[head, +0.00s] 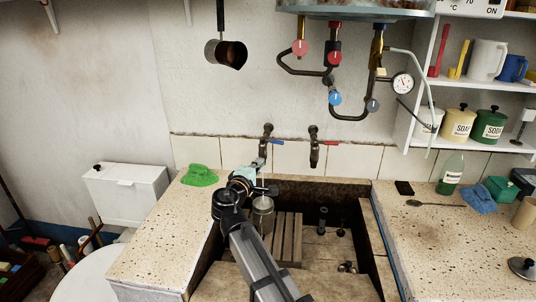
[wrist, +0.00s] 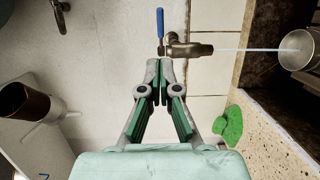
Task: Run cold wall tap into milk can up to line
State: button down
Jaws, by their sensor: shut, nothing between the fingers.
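The cold wall tap (head: 268,133) has a blue lever (head: 277,142) and stands left of the red-levered tap (head: 314,146). A thin pale stream of water (wrist: 235,50) runs from the spout into the milk can (wrist: 297,47). The metal can (head: 263,212) stands in the trough under the tap, partly hidden by my arm. Its line and water level cannot be made out. My gripper (wrist: 159,63) is shut and empty, its tips close beside the lever's base.
The stone trough (head: 372,235) holds a wooden slatted rack (head: 287,238). A green cloth (head: 199,175) lies on the left ledge. Pipes and valves (head: 335,98) hang above the taps. The right counter (head: 435,245) carries a bottle, cloth and spoon.

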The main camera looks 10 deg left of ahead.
aim_at(276, 143)
jog(key=p+x, duration=0.3)
jog(key=x, duration=1)
jog(key=shift+w+d+p, duration=0.2)
jog(key=shift+w+p, duration=0.1)
jog(key=shift+w, duration=0.05)
jog(key=shift+a, duration=0.1)
